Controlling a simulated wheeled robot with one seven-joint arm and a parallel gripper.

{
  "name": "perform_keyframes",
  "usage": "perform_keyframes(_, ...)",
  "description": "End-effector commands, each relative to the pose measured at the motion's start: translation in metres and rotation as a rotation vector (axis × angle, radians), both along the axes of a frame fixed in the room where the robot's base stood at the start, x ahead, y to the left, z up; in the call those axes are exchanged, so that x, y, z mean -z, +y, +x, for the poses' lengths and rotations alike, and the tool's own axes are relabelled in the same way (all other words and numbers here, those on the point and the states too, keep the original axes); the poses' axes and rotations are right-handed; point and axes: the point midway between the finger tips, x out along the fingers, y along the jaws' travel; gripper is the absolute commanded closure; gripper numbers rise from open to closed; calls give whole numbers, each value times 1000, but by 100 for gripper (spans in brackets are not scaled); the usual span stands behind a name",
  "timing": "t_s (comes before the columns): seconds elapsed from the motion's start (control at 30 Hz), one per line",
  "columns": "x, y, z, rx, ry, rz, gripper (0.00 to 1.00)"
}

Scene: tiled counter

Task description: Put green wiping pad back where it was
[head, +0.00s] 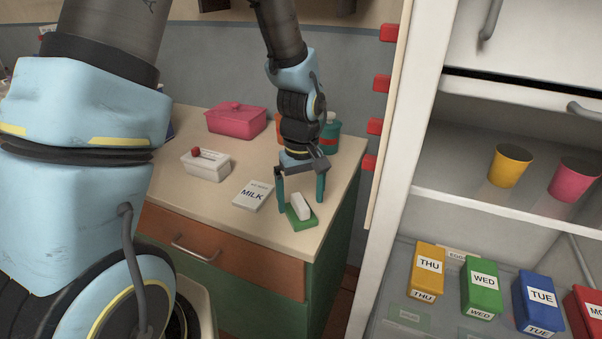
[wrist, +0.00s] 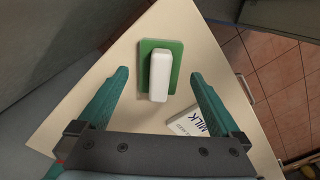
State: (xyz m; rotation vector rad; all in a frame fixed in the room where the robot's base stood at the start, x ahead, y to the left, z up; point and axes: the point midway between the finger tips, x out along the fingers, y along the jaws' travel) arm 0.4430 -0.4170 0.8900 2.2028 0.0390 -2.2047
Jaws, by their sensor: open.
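The green wiping pad (head: 302,220) lies flat on the counter near its right front corner, with a white block (head: 301,205) on top of it. In the wrist view the green pad (wrist: 175,49) shows under the white block (wrist: 160,76). My gripper (head: 301,204) points down over the pad, its teal fingers apart on either side of it. In the wrist view my gripper (wrist: 157,82) is open, with clear gaps between both fingers and the pad and block. Nothing is held.
A card marked MILK (head: 253,195) lies left of the pad. A white container (head: 206,164), a pink box (head: 236,118) and a teal container (head: 330,134) stand farther back. An open cabinet with cups and day-labelled boxes (head: 427,270) is at right.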

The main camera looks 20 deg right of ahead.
Motion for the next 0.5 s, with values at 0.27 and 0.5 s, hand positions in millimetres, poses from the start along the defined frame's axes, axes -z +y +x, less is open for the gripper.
perform_keyframes(0.27, -56, -1, 1, -2, -5, -5, 0)
perform_keyframes(0.5, -88, 0, 0, 0, -2, -1, 0)
